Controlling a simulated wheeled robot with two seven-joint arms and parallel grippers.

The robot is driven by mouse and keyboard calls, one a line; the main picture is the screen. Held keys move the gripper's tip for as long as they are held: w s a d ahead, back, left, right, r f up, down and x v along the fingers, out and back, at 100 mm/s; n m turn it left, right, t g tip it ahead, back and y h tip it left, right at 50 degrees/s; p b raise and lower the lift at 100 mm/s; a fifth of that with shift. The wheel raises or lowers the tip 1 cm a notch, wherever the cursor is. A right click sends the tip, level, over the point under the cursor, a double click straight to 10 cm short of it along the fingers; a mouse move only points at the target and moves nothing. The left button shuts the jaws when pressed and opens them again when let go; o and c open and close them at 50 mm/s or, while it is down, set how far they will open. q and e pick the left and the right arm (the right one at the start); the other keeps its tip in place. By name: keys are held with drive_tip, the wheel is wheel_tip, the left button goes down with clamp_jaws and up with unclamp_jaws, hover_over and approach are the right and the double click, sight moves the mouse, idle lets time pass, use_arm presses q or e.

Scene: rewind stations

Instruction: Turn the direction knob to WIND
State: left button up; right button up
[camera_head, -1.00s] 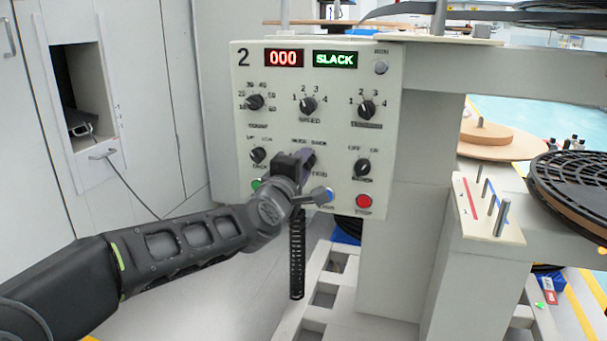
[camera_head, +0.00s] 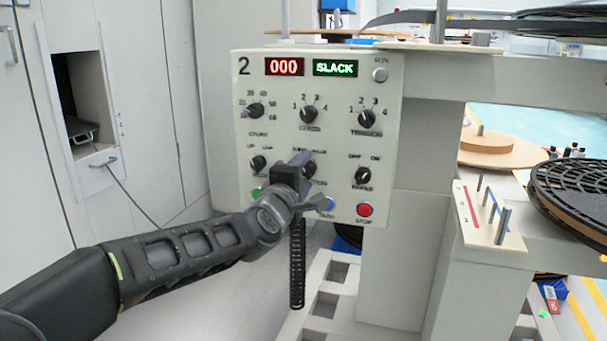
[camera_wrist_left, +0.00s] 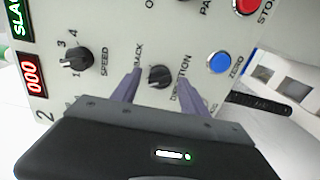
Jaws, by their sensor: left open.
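The control panel (camera_head: 385,145) is a pale upright box numbered 2, with a red 000 display (camera_head: 285,67) and a green SLACK display (camera_head: 335,68). The direction knob (camera_wrist_left: 158,77) is small and black, in the left wrist view, with part of the label DIRECTION beside it. My left gripper (camera_wrist_left: 160,82) is open, its two purple fingers on either side of this knob; contact cannot be told. In the head view my left gripper (camera_head: 303,167) reaches the panel's lower middle and hides the knob. The knob's pointer setting is not clear. My right gripper is not in view.
A speed knob (camera_wrist_left: 76,59) and a blue button (camera_wrist_left: 219,62) lie on either side of the fingers. A red stop button (camera_head: 365,210) and a small knob (camera_head: 362,175) are to the right. A dark reel (camera_head: 575,190) stands at far right.

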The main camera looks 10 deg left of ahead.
use_arm(q)
drive_tip(key=s, duration=0.7)
drive_tip(key=shift+s+a+p, duration=0.2)
drive_tip(key=shift+s+p, duration=0.1)
drive_tip(key=shift+s, duration=0.1)
